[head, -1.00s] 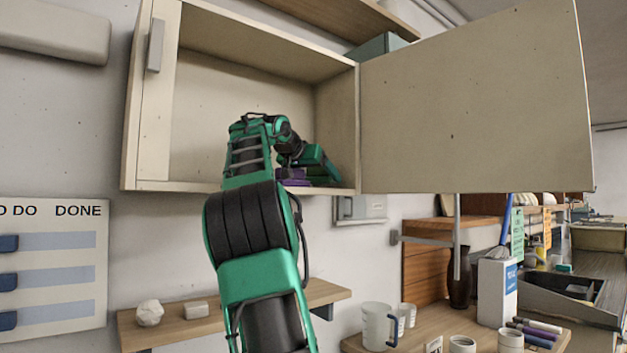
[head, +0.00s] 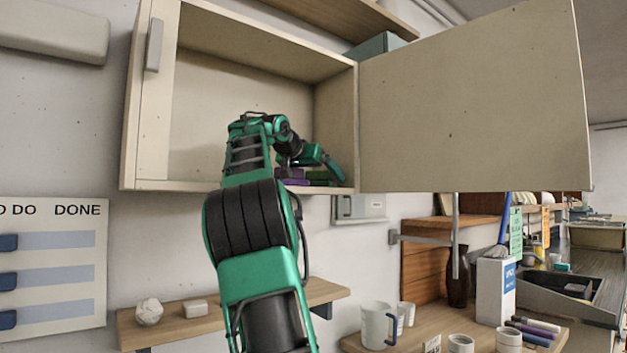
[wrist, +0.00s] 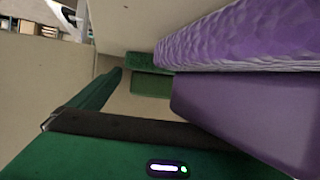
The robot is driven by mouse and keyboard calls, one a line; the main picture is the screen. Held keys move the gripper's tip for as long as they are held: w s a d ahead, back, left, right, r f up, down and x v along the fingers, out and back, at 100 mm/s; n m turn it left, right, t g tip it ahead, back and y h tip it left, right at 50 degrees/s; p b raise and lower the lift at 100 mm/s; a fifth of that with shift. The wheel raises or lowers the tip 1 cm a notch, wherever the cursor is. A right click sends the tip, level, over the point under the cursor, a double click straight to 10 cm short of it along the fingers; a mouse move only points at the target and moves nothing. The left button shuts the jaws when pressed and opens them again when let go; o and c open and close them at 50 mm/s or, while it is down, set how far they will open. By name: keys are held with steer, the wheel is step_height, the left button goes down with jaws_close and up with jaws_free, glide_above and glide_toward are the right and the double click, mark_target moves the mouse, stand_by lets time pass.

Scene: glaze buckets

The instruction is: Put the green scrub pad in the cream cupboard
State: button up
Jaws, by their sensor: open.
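The cream cupboard (head: 337,105) is on the wall with its door (head: 475,100) swung open to the right. My gripper (head: 318,160) is open inside its lower right part. The green scrub pad (head: 320,178) lies low in the cupboard beside purple pads (head: 293,178), partly hidden by my gripper. In the wrist view the green pad (wrist: 151,84) is ahead of one green finger (wrist: 95,92), apart from it. A purple pad (wrist: 250,40) fills the right side there, and my other finger is not clearly visible.
The cupboard's left side is empty. Below it, a wooden shelf (head: 325,290) holds a crumpled white lump (head: 149,311) and a small block (head: 195,308).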

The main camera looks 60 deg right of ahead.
steer(key=shift+w, duration=0.3)
steer(key=v, duration=1.1)
steer(key=shift+s+a+r, duration=0.1)
steer(key=shift+a+r, duration=0.15)
steer(key=shift+r, duration=0.05)
steer(key=shift+a, duration=0.15)
